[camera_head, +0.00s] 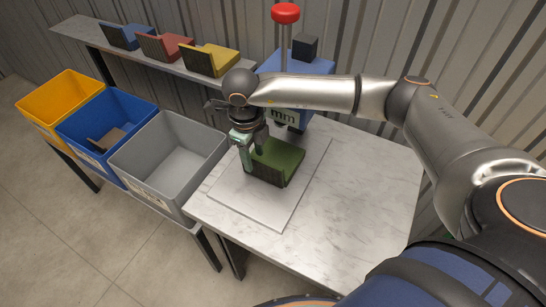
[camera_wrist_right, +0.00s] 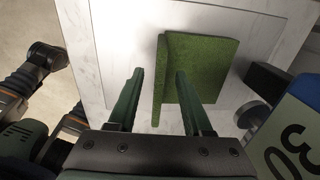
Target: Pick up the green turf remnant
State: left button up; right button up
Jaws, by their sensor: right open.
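The green turf remnant (camera_head: 281,157) lies on a pale square board (camera_head: 232,203) on the marble-topped table. It is L-shaped, with a flat part and a raised edge. It also shows in the right wrist view (camera_wrist_right: 205,65), with the raised edge on its left. My right gripper (camera_head: 251,160) points down at the turf's left side and is open. In the wrist view its two fingers (camera_wrist_right: 159,75) appear on either side of the raised edge, with gaps showing. Whether either finger touches it I cannot tell.
A blue machine (camera_head: 318,66) with a red knob (camera_head: 285,13) stands behind the turf. Yellow (camera_head: 45,108), blue (camera_head: 87,132) and grey (camera_head: 150,179) bins stand left of the table. The table's right side is clear.

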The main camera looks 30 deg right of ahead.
jog(key=shift+f, duration=0.65)
grip_shut()
dwell(0.9)
